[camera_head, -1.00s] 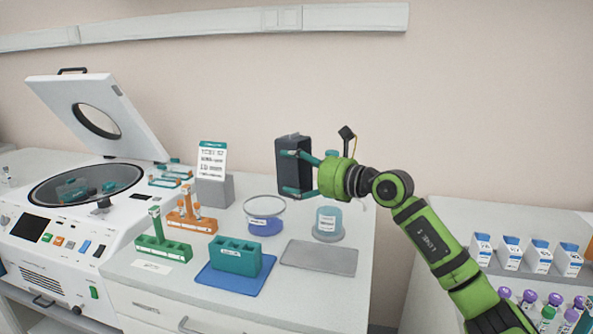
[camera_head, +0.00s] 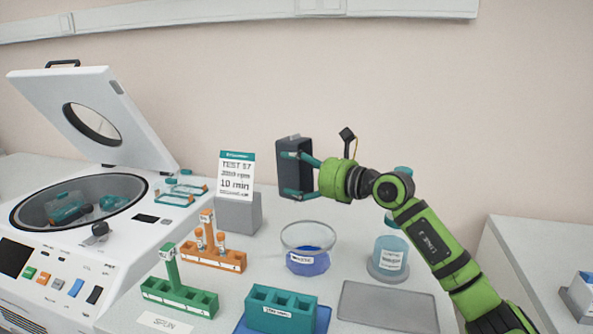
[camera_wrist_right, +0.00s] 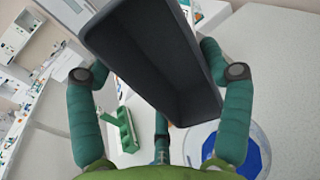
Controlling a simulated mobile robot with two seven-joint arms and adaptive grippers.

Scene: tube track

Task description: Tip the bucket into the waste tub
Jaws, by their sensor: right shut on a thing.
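My right gripper (camera_head: 305,178) is shut on a dark grey, box-shaped bucket (camera_head: 292,166), which hangs in the air above the bench, roughly upright. In the right wrist view the bucket (camera_wrist_right: 150,55) sits between the green fingers, and its visible inside looks empty. The waste tub (camera_head: 308,262) is a clear round bowl with blue in it and a white label. It stands on the bench below the bucket in the head view, apart from it. Part of the tub (camera_wrist_right: 250,150) shows at the lower right of the right wrist view. My left gripper is out of view.
An open centrifuge (camera_head: 75,205) stands at left. Orange (camera_head: 213,256), green (camera_head: 180,296) and teal (camera_head: 282,312) racks stand in front. A capped jar (camera_head: 390,255) stands right of the tub, behind a grey mat (camera_head: 388,306). A sign (camera_head: 236,175) stands behind.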

